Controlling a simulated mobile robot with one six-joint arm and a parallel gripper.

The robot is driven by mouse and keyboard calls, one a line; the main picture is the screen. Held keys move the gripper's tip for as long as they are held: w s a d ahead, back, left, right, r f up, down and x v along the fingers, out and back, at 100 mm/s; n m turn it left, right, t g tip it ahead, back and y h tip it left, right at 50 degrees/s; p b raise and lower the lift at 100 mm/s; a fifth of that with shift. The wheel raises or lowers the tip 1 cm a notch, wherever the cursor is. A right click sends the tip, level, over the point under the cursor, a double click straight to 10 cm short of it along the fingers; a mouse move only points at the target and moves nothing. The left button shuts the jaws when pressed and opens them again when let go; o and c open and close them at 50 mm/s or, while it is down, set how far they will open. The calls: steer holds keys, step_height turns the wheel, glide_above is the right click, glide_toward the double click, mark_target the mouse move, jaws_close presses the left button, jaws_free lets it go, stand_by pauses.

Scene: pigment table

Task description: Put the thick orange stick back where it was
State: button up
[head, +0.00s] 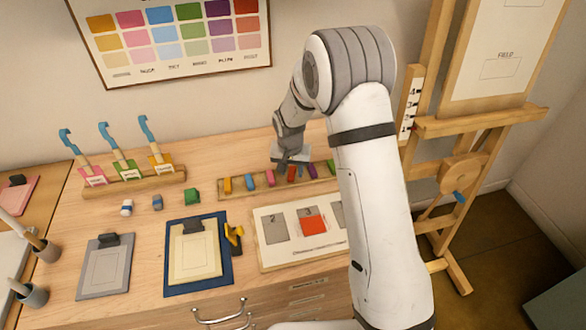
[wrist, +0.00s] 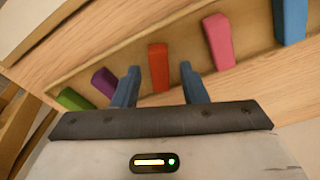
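An orange-yellow stick (head: 227,185) stands at the left end of the wooden rack in the head view; it is outside the wrist view. A red-orange stick (wrist: 158,66) stands in the rack between my gripper's two blue fingers (wrist: 160,86), with gaps visible on both sides. This stick looks red in the head view (head: 291,174). My gripper (head: 290,162) is open over the right half of the rack and holds nothing that I can see. Which stick is the thick orange one, I cannot tell for sure.
The rack (wrist: 185,72) also holds blue (head: 249,183), pink (head: 270,178), purple (head: 312,171) and green (head: 331,167) sticks. The pink stick (wrist: 218,41) and purple stick (wrist: 104,82) flank the fingers. A card with a red square (head: 314,225) lies in front.

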mark_target(290, 176)
steer(key=s+d+r+b, duration=0.15)
steer(key=s+r, duration=0.25)
steer(key=r, duration=0.5)
steer(key=s+d+r+b, duration=0.1)
steer(key=s+d+r, duration=0.15)
steer(key=r, duration=0.65)
steer(key=s+d+r+n, duration=0.1)
steer(key=s+d, duration=0.3)
steer(key=s, duration=0.8)
steer(key=s+d+r+n+t, duration=0.1)
steer(key=s+d+r, duration=0.2)
steer(key=s, duration=0.9)
steer(key=shift+s+d+t, duration=0.15)
steer(key=shift+d+t, duration=0.15)
steer(key=shift+d, duration=0.6)
